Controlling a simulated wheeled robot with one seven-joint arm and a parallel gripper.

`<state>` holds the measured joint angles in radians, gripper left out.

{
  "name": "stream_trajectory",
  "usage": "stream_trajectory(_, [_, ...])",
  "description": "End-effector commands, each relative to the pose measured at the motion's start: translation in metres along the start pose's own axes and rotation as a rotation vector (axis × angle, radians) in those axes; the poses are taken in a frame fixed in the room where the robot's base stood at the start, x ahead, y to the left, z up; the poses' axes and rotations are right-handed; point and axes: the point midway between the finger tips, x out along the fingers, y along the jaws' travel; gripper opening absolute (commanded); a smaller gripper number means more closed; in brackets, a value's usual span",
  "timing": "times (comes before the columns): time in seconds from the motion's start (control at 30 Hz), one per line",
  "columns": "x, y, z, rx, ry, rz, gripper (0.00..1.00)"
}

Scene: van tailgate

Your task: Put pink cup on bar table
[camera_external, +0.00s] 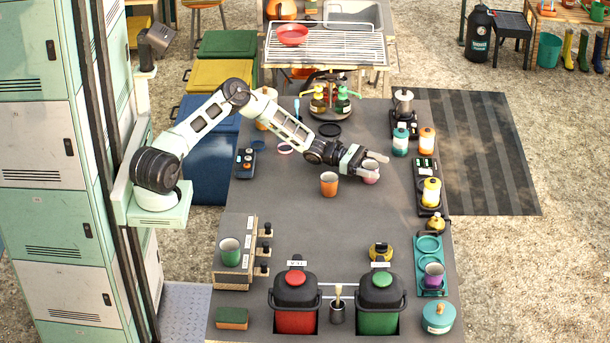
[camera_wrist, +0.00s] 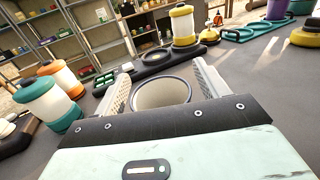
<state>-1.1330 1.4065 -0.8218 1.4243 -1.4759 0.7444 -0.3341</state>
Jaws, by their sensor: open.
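The pink cup (camera_external: 370,174) is on the dark grey table top (camera_external: 310,215), right of its middle. My gripper (camera_external: 377,165) is open, with a finger on either side of the cup. In the wrist view the pale interior and dark rim of the cup (camera_wrist: 162,95) show between my two spread fingers (camera_wrist: 161,72). The lower part of the cup is hidden by the gripper body there. I cannot tell whether the fingers touch the cup.
An orange cup (camera_external: 329,184) stands just left of my gripper. Bottles and a yellow lantern-like canister (camera_external: 431,193) line the right edge. Red (camera_external: 296,302) and green (camera_external: 380,303) bins sit at the front. The table's middle front is clear.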

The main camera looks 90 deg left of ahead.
Motion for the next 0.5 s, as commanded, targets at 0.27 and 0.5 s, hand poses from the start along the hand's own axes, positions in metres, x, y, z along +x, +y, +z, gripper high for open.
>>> stream_trajectory(0.27, [-0.051,0.002,-0.001,0.000,0.001,0.004,0.74])
stream_trajectory(0.5, [-0.050,0.001,0.046,0.003,0.001,0.001,0.74])
